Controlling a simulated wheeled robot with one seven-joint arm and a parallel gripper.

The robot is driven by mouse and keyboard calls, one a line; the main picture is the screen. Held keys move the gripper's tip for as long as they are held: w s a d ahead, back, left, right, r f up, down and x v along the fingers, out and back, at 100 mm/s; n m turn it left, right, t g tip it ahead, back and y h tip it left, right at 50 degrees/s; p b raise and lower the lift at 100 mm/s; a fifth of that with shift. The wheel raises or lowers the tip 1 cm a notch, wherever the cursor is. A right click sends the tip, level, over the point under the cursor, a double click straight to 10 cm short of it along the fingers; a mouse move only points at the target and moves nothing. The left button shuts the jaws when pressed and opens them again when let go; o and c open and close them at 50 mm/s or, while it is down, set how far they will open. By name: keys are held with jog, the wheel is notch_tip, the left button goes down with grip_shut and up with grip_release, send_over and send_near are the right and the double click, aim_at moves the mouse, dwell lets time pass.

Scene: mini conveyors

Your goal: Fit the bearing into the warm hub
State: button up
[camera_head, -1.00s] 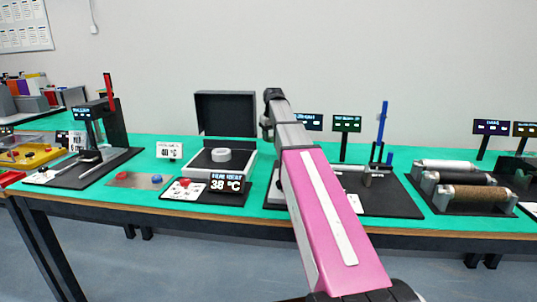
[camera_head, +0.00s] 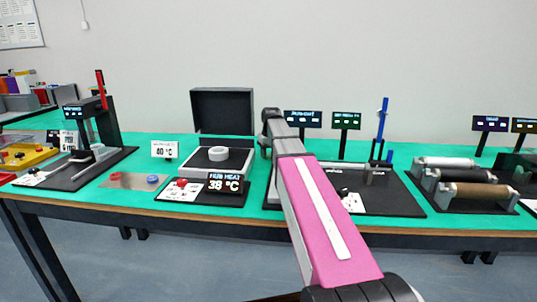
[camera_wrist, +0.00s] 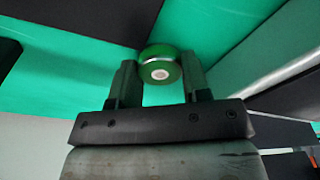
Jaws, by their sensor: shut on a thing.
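In the wrist view my gripper (camera_wrist: 160,80) is shut on a round bearing (camera_wrist: 159,62), a short disc with a shiny rim, a green-tinted face and a pale centre. One finger is on each side of it. In the head view my arm hides the gripper and the bearing. A white ring-shaped hub (camera_head: 218,154) lies in the open heater box (camera_head: 240,157), left of my arm. The heater's black lid (camera_head: 222,111) stands up behind it. The heater's display (camera_head: 224,182) reads 38 °C.
A small sign (camera_head: 164,150) beside the heater reads 40 °C. A press-like stand (camera_head: 108,125) with a red lever is at the left. Rollers (camera_head: 470,178) lie in a rack at the right. Green table shows between the stations.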

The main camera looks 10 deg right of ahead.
aim_at(270, 156)
jog(key=o, duration=1)
jog(key=shift+f, duration=0.1)
jog(key=shift+c, duration=0.2)
notch_tip(270, 156, up, 12)
jog(key=s, duration=0.1)
jog(key=shift+s+d+f, duration=0.15)
jog(key=shift+d, duration=0.05)
jog(key=shift+o, duration=0.5)
jog(key=shift+r, duration=0.2)
jog(key=shift+a, duration=0.1)
